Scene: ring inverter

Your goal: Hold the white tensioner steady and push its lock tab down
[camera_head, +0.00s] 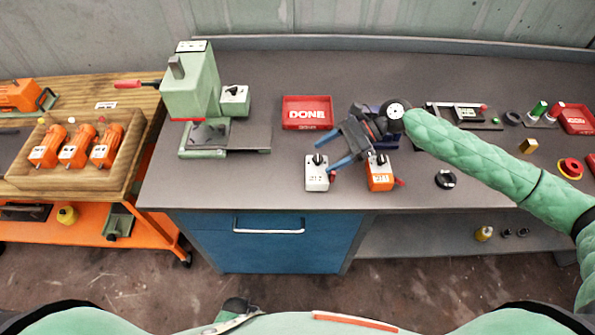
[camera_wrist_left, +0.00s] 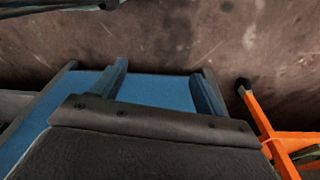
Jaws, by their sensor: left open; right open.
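The white tensioner (camera_head: 316,182) stands upright near the bench's front edge in the head view, with a dark knob on top. Its lock tab cannot be made out. My right gripper (camera_head: 324,158) is open, its two blue fingers slanting down-left at the white tensioner's top and right side. Whether they touch it I cannot tell. The orange tensioner (camera_head: 380,181) stands just to the right, with a red tab at its right side. My left gripper (camera_wrist_left: 163,76) is open and empty in the left wrist view, above the blue drawer front and floor. It is not identifiable in the head view.
A red DONE tray (camera_head: 308,118) lies behind the tensioners. A green press (camera_head: 191,90) stands to the left. A black round part (camera_head: 445,180) lies right of the orange tensioner. The bench's front left is clear. A wooden cart (camera_head: 140,137) with orange units stands at left.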

